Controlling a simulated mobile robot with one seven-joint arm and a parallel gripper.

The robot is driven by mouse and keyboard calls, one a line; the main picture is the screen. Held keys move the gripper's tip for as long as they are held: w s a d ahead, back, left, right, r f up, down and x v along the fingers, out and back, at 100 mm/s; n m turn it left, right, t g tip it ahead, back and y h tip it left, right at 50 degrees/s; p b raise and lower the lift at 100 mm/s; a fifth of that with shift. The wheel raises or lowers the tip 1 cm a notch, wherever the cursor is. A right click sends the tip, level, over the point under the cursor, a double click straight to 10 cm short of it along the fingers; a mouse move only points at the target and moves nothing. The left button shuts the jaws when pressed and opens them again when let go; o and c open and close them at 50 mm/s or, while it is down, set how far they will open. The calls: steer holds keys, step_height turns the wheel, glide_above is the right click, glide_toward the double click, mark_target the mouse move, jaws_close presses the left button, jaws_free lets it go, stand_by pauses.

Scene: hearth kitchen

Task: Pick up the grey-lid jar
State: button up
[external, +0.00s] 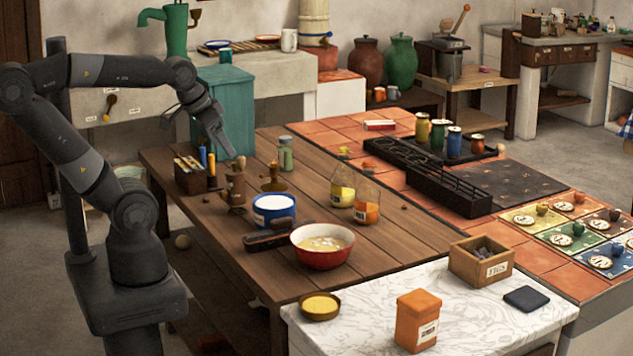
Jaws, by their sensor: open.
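A small pale green jar (286,154) with a dull grey-green lid stands upright on the wooden table near its back edge. It is the closest match I see for the grey-lid jar, but the lid colour is hard to tell at this size. My gripper (213,138) is open and empty, high over the back left of the table. It points down in front of the teal box, to the left of the jar and clearly apart from it.
The teal box (227,85) stands behind my gripper. A crate of candles (190,180), a brown mill (236,187) and a candle holder (272,178) stand near the jar. A blue tub (274,212) and red bowl (321,258) are further forward. Bare planks lie right of the jar.

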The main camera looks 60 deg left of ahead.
steer(key=shift+w, duration=0.1)
steer(key=w+a+r+n+y, duration=0.1)
steer(key=w+a+r, duration=0.25)
steer(key=w, duration=0.45)
steer(key=w+a+r+n, duration=0.1)
steer(key=w+a+r, duration=0.1)
steer(key=w+a, duration=0.45)
steer(key=n+g+y, duration=0.2)
steer(key=n, duration=0.4)
glide_above(283, 139)
steer(key=s+d, duration=0.2)
step_height(283, 139, down, 20)
steer(key=x, duration=0.5)
steer(key=shift+a+f, duration=0.3)
steer(key=shift+f, duration=0.05)
steer(key=shift+x, duration=2.85)
steer(key=shift+s+d+f, duration=0.1)
steer(key=shift+s+d, duration=0.05)
